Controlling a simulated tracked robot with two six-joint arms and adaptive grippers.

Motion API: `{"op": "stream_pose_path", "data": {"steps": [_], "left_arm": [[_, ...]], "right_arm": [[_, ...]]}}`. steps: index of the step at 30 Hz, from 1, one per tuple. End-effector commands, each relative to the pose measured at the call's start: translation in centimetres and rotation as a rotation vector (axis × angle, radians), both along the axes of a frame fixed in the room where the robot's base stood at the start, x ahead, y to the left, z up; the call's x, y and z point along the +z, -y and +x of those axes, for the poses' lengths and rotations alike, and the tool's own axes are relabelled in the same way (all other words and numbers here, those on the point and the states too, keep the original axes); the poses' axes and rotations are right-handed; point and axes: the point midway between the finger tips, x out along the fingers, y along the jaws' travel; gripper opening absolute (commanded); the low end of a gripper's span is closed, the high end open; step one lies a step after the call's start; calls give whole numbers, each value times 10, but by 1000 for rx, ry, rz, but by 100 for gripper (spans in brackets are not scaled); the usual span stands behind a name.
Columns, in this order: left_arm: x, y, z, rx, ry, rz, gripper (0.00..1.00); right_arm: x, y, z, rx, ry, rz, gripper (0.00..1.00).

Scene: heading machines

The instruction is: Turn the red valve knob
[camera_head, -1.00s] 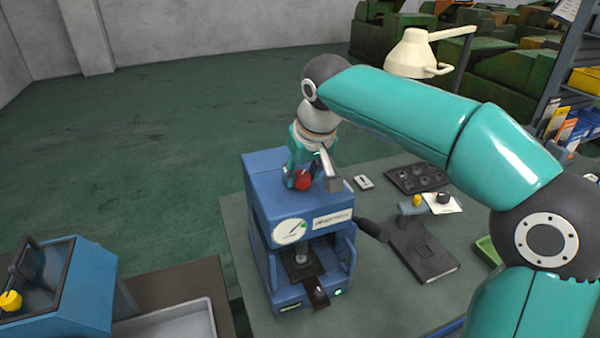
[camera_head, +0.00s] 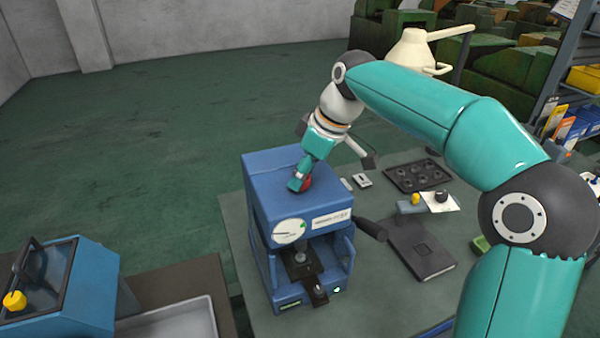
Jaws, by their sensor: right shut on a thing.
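The red valve knob (camera_head: 306,182) sits on top of the blue heading machine (camera_head: 266,178), toward its right side. My right gripper (camera_head: 301,181) reaches down from the upper right, tilted, with its fingers shut on the knob. The fingers hide part of the knob's left side. The machine has a round white dial (camera_head: 288,231) and a label on its front, with a dark platform below. My left gripper is not in the picture.
The grey-green table right of the machine holds a black notebook (camera_head: 423,249), a dark tray with round wells (camera_head: 418,175) and small parts. A cream lamp (camera_head: 412,50) stands behind my arm. Another blue machine (camera_head: 60,290) stands at lower left beside a grey tray (camera_head: 170,322).

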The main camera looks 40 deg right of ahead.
Motion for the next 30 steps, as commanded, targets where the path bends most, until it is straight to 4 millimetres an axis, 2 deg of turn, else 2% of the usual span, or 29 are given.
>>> {"op": "stream_pose_path", "data": {"steps": [16, 17, 21, 30], "left_arm": [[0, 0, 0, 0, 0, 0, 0], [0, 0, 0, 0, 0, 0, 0], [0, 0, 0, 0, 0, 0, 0], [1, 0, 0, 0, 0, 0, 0]], "right_arm": [[2, 2, 1, 28, 9, -3, 6], [2, 2, 1, 28, 9, -3, 44], [2, 1, 1, 28, 7, -3, 65], [1, 1, 0, 29, 2, -2, 65]]}}
